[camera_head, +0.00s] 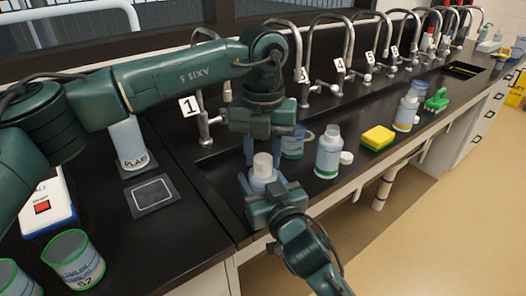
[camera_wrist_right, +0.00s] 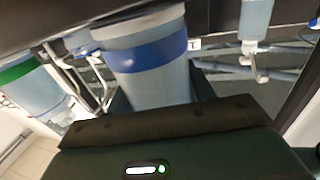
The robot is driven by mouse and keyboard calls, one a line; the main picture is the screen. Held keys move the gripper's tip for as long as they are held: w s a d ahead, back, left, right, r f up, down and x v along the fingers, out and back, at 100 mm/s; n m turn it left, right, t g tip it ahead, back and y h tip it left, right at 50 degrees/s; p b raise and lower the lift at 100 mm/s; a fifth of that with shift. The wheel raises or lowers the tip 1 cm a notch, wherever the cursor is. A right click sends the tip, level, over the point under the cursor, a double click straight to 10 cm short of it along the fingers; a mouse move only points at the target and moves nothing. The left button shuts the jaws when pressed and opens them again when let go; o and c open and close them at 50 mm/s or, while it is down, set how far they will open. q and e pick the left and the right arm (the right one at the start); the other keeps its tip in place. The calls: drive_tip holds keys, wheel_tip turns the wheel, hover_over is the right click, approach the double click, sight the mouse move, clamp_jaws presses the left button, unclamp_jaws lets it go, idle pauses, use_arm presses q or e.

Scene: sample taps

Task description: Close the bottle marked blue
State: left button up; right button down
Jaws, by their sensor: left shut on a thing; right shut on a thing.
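The blue-banded bottle (camera_wrist_right: 147,57) fills the middle of the right wrist view, between my right gripper's fingers. In the head view the same pale bottle (camera_head: 262,179) stands near the counter's front edge, its band hidden by my right gripper (camera_head: 263,183), which is shut on it. A white cap (camera_head: 263,160) shows at the top of the bottle. My left gripper (camera_head: 263,153) points down from above and is shut on the cap. Whether the cap is seated on the neck I cannot tell.
A green-banded bottle (camera_head: 328,152) stands open to the right, a loose white cap (camera_head: 346,158) beside it. A blue-rimmed container (camera_head: 293,146) is close behind my left gripper. A yellow sponge (camera_head: 378,138) lies farther right. Curved taps (camera_head: 348,45) line the back.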

use_arm(q)
drive_tip(key=shift+c, duration=0.7)
drive_tip(key=m, duration=0.8)
drive_tip(key=o, duration=1.1)
drive_tip(key=shift+o, duration=0.2)
wheel_tip(320, 180, up, 12)
